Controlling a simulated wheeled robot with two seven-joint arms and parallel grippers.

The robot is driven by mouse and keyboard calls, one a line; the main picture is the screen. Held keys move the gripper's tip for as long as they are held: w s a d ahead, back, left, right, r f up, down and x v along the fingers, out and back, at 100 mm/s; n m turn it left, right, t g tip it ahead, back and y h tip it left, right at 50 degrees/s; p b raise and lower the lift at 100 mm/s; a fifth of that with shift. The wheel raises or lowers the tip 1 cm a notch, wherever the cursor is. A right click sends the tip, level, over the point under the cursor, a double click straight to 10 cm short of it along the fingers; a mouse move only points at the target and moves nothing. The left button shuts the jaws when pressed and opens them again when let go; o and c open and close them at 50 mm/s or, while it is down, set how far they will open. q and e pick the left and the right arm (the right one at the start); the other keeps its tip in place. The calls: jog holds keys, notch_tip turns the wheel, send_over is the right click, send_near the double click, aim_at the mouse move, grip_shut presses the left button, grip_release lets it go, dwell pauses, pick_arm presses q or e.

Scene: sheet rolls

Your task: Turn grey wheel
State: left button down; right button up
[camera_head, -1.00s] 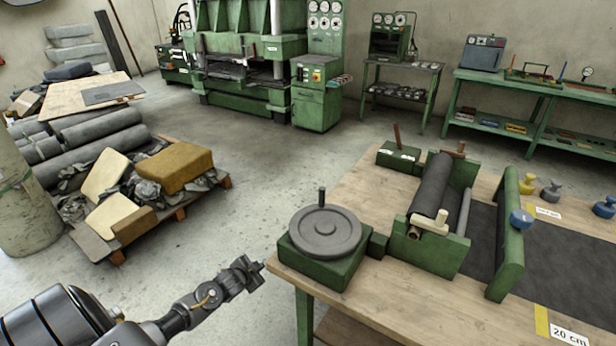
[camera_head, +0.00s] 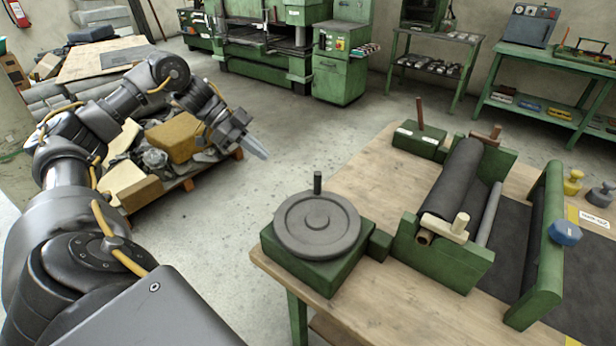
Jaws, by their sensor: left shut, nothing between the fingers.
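The grey wheel (camera_head: 317,224) lies flat on a green box (camera_head: 313,262) at the near left corner of the wooden table. A short dark peg handle (camera_head: 317,183) stands upright near the wheel's far rim. My left gripper (camera_head: 258,151) is shut and empty. It is raised in the air left of and beyond the wheel, apart from it, in front of the pallet as seen here. My right gripper is not in view.
A dark roll (camera_head: 455,184) in a green frame stands right of the wheel on the wooden table (camera_head: 371,302). A pallet of scrap (camera_head: 188,186) is at the left. Bare floor (camera_head: 300,130) lies between pallet and table.

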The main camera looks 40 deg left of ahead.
pick_arm(q)
jog(key=p+x, duration=0.1)
jog(key=x, duration=0.3)
jog(key=d+r+x, duration=0.1)
jog(key=x, duration=0.3)
jog(key=p+x, duration=0.1)
jog(key=x, duration=0.3)
jog(key=shift+w+d+r+p, duration=0.25)
jog(key=shift+p, duration=0.05)
jog(key=shift+w+d, duration=0.1)
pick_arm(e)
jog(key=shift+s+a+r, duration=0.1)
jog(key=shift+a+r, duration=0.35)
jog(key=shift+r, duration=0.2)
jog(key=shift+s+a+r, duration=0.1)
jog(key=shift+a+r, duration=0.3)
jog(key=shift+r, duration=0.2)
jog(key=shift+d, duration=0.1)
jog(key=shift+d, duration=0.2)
